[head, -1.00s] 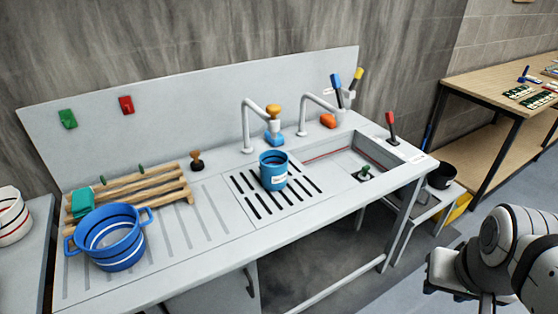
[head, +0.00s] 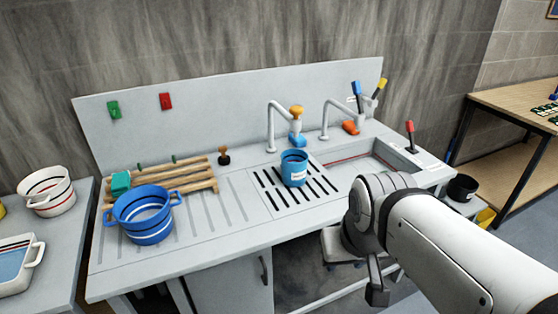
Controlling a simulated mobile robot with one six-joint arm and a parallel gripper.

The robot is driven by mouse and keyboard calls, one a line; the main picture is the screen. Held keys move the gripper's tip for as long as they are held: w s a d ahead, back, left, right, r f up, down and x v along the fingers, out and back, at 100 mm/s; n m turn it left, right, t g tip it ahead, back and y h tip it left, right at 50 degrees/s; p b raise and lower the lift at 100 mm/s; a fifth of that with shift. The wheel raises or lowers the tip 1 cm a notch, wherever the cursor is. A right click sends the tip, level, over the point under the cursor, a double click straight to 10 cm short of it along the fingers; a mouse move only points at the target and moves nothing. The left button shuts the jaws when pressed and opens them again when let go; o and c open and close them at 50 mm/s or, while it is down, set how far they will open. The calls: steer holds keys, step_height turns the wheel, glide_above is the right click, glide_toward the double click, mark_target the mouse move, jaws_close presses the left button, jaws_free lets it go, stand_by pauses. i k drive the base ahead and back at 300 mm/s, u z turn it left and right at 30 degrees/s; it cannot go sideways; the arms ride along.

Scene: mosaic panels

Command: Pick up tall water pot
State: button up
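A blue pot with a pale label (head: 294,169) stands upright on the slotted drain area of the sink unit, below the left tap. A wider blue two-handled pot with white bands (head: 146,222) stands on the ribbed drainboard at the left. I cannot tell for sure which one is the tall water pot; the labelled one is the narrower. My gripper (head: 375,284) hangs below my white wrist in front of the sink unit, to the right of both pots and apart from them. Its fingers are mostly hidden by the arm, so its opening does not show.
The sink unit (head: 235,239) has two taps and a basin (head: 360,166) at the right. A wooden rack (head: 190,178) with a green sponge-like block (head: 120,183) lies behind the wide pot. A striped white pot (head: 47,192) and a tray (head: 16,265) stand on the left table.

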mark_target(294, 168)
steer(key=z, duration=0.05)
steer(key=i, duration=1)
steer(key=u, duration=0.05)
